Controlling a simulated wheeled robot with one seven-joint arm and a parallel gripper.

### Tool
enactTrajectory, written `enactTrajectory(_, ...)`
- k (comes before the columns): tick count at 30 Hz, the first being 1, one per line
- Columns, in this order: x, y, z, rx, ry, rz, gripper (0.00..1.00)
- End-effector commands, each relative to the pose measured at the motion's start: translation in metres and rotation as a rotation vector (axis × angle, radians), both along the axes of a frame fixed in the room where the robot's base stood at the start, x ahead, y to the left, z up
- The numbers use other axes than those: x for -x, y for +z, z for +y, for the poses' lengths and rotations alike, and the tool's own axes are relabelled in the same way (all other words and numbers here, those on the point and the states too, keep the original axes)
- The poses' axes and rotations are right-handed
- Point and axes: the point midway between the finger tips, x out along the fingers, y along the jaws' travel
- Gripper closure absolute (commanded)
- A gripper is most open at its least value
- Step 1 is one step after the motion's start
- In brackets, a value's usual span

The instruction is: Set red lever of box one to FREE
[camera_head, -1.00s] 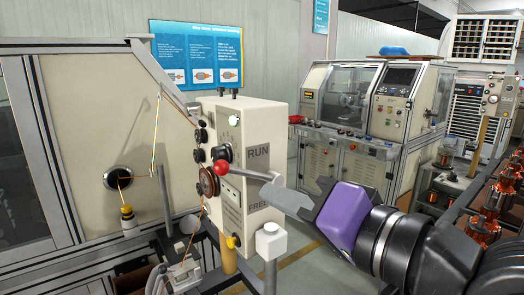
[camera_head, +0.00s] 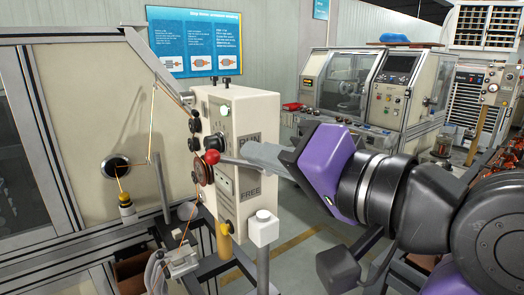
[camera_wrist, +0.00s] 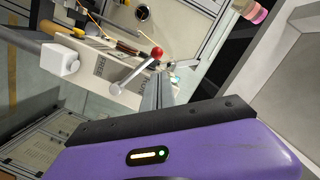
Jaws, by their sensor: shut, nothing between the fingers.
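The cream box (camera_head: 236,110) carries a RUN label above and a FREE label (camera_head: 250,194) below. The red lever's ball (camera_head: 212,157) sits to the left of the labels, its grey rod running right, nearly level, between them. In the wrist view the red ball (camera_wrist: 157,53) and grey rod show whole, with the rod's round end (camera_wrist: 117,88) by the box face. My gripper (camera_head: 246,152) is shut and empty, its fingertips over part of RUN, just above the rod in the head view. In the wrist view the fingers (camera_wrist: 158,92) lie right of the rod. I cannot tell if they touch it.
A white-capped post (camera_head: 262,229) stands in front of the box, below FREE. Wire runs past the pulleys on the box's left side to a yellow-based part (camera_head: 127,209). A machine cabinet (camera_head: 345,95) stands behind. Floor is open between it and the box.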

Motion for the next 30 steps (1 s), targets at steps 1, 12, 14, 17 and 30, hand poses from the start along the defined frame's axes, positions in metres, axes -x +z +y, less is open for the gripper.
enactTrajectory(1, -0.007, 0.0, 0.008, 0.0, 0.004, 0.006, 1.0)
enactTrajectory(12, -0.049, -0.005, 0.043, 0.0, 0.002, 0.003, 1.0)
enactTrajectory(14, -0.052, -0.006, 0.045, 0.0, 0.001, 0.003, 1.0)
enactTrajectory(17, -0.055, -0.006, 0.047, 0.0, -0.001, 0.001, 1.0)
enactTrajectory(30, -0.057, -0.008, 0.048, 0.007, 0.0, -0.003, 1.0)
